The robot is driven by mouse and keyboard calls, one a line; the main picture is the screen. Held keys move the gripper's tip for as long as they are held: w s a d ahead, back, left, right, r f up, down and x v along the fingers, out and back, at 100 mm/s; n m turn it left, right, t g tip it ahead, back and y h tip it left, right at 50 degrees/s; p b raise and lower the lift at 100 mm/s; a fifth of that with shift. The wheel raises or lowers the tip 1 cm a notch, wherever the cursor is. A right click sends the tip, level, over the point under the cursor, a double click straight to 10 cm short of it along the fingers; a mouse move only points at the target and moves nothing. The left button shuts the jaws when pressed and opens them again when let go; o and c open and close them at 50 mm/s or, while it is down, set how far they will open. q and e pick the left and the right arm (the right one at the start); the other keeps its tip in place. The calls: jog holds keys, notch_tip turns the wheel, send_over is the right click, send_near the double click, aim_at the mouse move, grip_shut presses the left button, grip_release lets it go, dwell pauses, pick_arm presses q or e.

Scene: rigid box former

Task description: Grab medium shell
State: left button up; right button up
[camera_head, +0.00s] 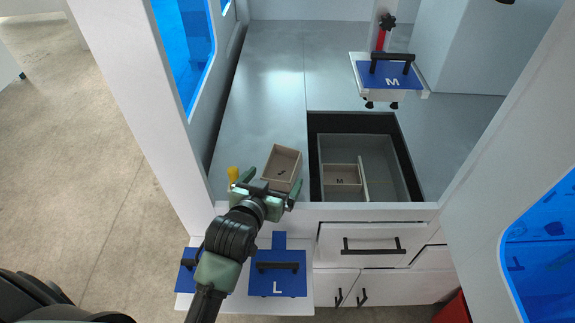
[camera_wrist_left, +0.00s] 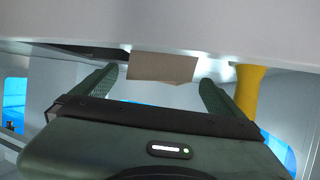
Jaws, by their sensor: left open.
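An open tan box (camera_head: 284,163) stands on the grey worktop, with a small dark mark inside that I cannot read. It also shows in the left wrist view (camera_wrist_left: 160,67). My left gripper (camera_head: 272,183) is open, its fingers (camera_wrist_left: 152,88) spread at the near end of this box. I cannot tell whether they touch it. A compartment or box marked M (camera_head: 342,175) sits inside the grey recess to the right, apart from the gripper. My right gripper is not in view.
The recess (camera_head: 395,150) has dark walls and an inner divider. A blue M plate with a black handle (camera_head: 392,76) is at the back right. A blue L plate (camera_head: 277,275) lies on the front ledge. A yellow peg (camera_head: 233,174) stands left of the gripper. White posts flank the worktop.

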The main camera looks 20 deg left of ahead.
aim_at(281, 174)
pick_arm(q)
jog(key=shift+w+f, duration=0.1)
jog(key=shift+w, duration=0.55)
jog(key=shift+w+f+p, duration=0.2)
jog(key=shift+w+p, duration=0.25)
jog(key=p+x, duration=0.1)
jog(key=x, duration=0.2)
jog(key=shift+w+f, duration=0.2)
jog(key=shift+w, duration=0.15)
jog(key=shift+w+f, duration=0.15)
jog(key=shift+w, duration=0.15)
jog(key=shift+w+f, duration=0.15)
jog(key=c, duration=1.3)
jog(key=shift+c, duration=0.4)
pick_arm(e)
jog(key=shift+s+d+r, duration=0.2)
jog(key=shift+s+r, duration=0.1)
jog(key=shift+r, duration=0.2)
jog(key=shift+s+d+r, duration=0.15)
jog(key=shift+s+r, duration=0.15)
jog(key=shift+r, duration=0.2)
